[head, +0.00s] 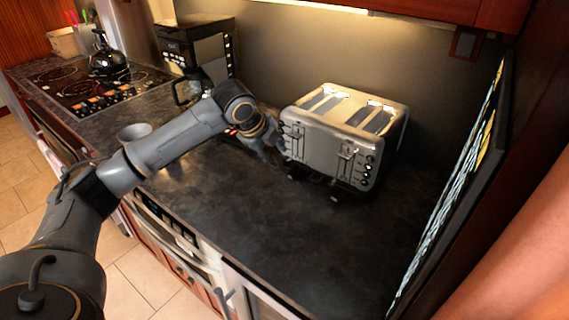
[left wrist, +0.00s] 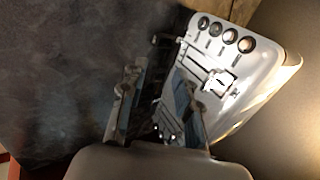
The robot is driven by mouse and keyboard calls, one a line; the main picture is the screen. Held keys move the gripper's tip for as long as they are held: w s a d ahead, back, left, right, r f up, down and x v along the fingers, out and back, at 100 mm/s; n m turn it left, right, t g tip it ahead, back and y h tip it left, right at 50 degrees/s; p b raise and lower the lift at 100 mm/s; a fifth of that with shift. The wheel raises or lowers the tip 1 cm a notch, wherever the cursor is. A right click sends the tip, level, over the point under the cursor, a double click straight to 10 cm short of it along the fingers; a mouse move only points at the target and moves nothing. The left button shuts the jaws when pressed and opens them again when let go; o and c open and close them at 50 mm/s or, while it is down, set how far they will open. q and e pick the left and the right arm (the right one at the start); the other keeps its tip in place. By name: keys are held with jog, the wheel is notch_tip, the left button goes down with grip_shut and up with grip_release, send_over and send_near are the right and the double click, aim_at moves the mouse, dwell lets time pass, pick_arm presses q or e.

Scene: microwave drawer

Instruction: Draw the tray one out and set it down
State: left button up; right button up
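The silver toaster (head: 335,135) stands on the dark counter (head: 240,220). Its front, with levers and round knobs, also shows in the left wrist view (left wrist: 228,65). Small dark pieces (head: 334,196) stick out low at its front; I cannot tell whether they are tray handles. My left gripper (head: 284,160) is low by the toaster's left front corner. In the left wrist view my left gripper (left wrist: 160,85) has its two fingers apart, one over the counter side and one against the view of the toaster front. Nothing is clearly held. My right gripper is out of view.
The counter in front of the toaster is clear. A grey bowl (head: 134,132) stands near the front edge at left. A black coffee machine (head: 196,50) stands behind my left arm. A dark panel (head: 462,190) rises at right.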

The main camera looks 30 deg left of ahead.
aim_at(291, 174)
pick_arm(q)
jog(key=p+x, duration=0.1)
jog(key=x, duration=1.1)
jog(key=shift+f+p, duration=0.2)
jog(key=shift+p, duration=0.15)
grip_shut()
grip_release()
